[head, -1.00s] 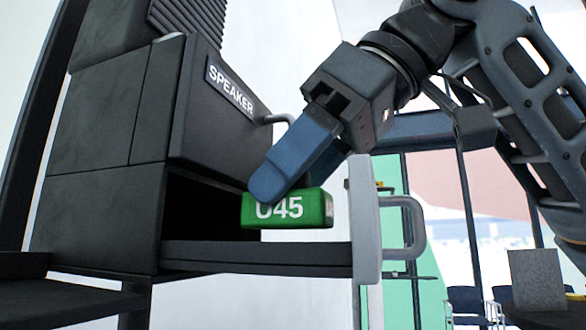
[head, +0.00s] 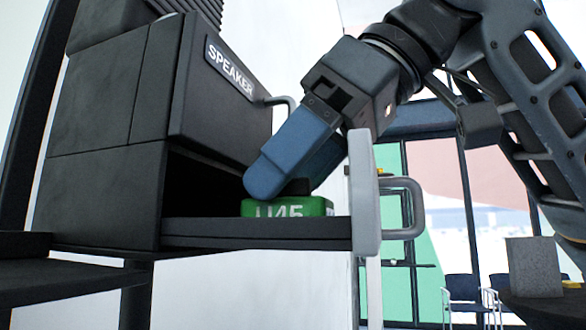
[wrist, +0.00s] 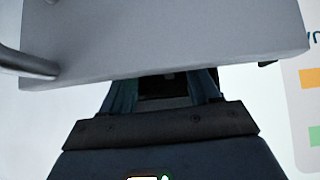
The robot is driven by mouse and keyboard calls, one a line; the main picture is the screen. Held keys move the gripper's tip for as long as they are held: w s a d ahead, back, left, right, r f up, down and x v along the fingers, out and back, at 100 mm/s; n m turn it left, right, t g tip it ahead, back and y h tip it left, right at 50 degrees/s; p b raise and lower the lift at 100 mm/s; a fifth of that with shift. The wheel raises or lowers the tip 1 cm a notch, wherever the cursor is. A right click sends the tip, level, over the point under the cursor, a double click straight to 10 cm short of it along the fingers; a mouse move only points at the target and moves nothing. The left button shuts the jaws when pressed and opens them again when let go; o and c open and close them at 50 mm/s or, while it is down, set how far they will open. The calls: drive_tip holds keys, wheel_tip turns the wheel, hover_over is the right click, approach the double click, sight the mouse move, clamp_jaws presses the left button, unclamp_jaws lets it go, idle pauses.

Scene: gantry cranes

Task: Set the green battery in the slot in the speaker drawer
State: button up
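The green battery (head: 290,208), marked in white, sits low in the open speaker drawer (head: 250,234). Its lower part is hidden behind the drawer's near side, so I cannot see how it meets the slot. A black piece shows on its top. My gripper (head: 290,180) is just above the battery, pointing down and left, with its blue fingers around the black piece. The fingers look parted, and they also show apart in the wrist view (wrist: 163,95). The battery is not clearly visible there.
The black cabinet (head: 105,195) with a SPEAKER sign (head: 229,72) stands left of the gripper. The grey drawer front (head: 365,190) with its handle (head: 410,208) rises close beside the fingers and fills the top of the wrist view (wrist: 170,40). Chairs stand far off at right.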

drive_tip(key=shift+o, duration=0.9)
drive_tip(key=shift+r, duration=0.25)
drive_tip(key=b+v, duration=0.1)
drive_tip(key=v, duration=1.1)
drive_tip(key=shift+r+b, duration=0.35)
